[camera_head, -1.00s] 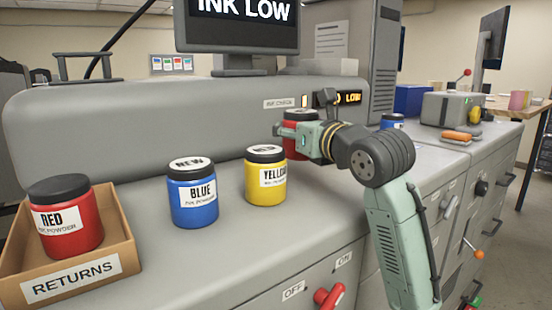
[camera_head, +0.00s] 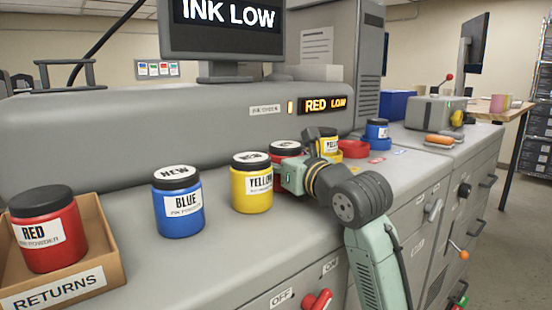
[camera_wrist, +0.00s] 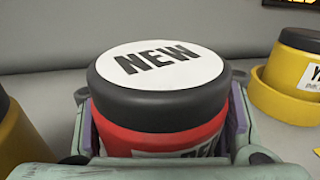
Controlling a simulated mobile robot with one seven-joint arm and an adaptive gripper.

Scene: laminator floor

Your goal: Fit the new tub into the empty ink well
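My gripper (camera_head: 292,177) is shut on the new red tub (camera_head: 286,148), with a finger on each side of its body. In the wrist view, the red tub (camera_wrist: 160,95) is upright with its black lid and white NEW label facing up. The gripper hides most of the tub in the head view, and I cannot tell whether its base touches the counter. An open red ring (camera_head: 353,149), apparently the empty ink well, lies to the right beyond my gripper. A yellow tub (camera_head: 331,145) stands in a yellow ring between them.
New yellow (camera_head: 252,187) and blue (camera_head: 179,205) tubs stand left of my gripper. Another red tub (camera_head: 48,232) sits in the RETURNS box (camera_head: 108,250). A blue tub (camera_head: 377,131) stands farther right. The display (camera_head: 326,104) reads RED LOW. The front counter strip is clear.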

